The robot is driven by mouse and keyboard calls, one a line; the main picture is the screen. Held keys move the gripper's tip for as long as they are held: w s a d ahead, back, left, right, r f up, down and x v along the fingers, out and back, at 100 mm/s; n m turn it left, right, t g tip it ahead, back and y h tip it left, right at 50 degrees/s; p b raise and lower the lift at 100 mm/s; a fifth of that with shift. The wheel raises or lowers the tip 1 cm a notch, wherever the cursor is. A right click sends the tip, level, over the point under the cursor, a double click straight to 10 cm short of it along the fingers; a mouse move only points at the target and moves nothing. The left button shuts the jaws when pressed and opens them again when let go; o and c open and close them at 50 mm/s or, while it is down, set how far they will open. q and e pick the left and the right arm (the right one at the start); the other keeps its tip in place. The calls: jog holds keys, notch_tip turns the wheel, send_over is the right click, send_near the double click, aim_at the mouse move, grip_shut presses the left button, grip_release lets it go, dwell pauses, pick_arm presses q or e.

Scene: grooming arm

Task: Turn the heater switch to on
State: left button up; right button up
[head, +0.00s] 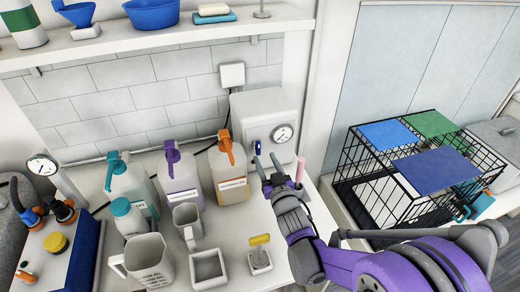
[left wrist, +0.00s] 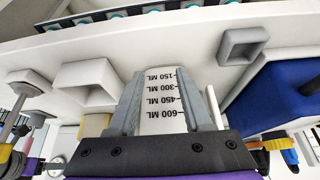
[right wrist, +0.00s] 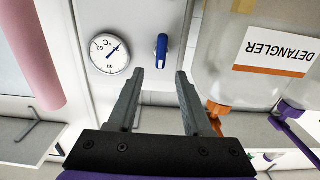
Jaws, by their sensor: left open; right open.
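The heater (head: 264,108) is a white box on the wall at the back of the counter, with a round temperature dial (head: 283,133) on its front. Its small blue switch (head: 258,147) is left of the dial in the head view. The switch also shows in the right wrist view (right wrist: 162,50), beside the dial (right wrist: 109,53), its lever lying roughly vertical in that picture. My right gripper (right wrist: 159,73) is open and empty, its fingertips just short of the switch and apart from it. My left gripper (left wrist: 173,82) is open; a jug with ML marks (left wrist: 162,105) shows between its fingers, contact unclear.
An orange-topped detangler bottle (head: 228,175) stands left of the heater, close to my right gripper. A pink cylinder (head: 300,171) stands right of it. Other bottles, jugs and a yellow-handled item (head: 260,253) crowd the counter. A wire cage (head: 420,180) is at the right.

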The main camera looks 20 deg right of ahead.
aim_at(259, 147)
jog(key=w, duration=0.5)
jog(key=shift+w+a+p, duration=0.15)
jog(key=shift+w+p, duration=0.1)
jog(key=shift+p, duration=0.15)
grip_shut()
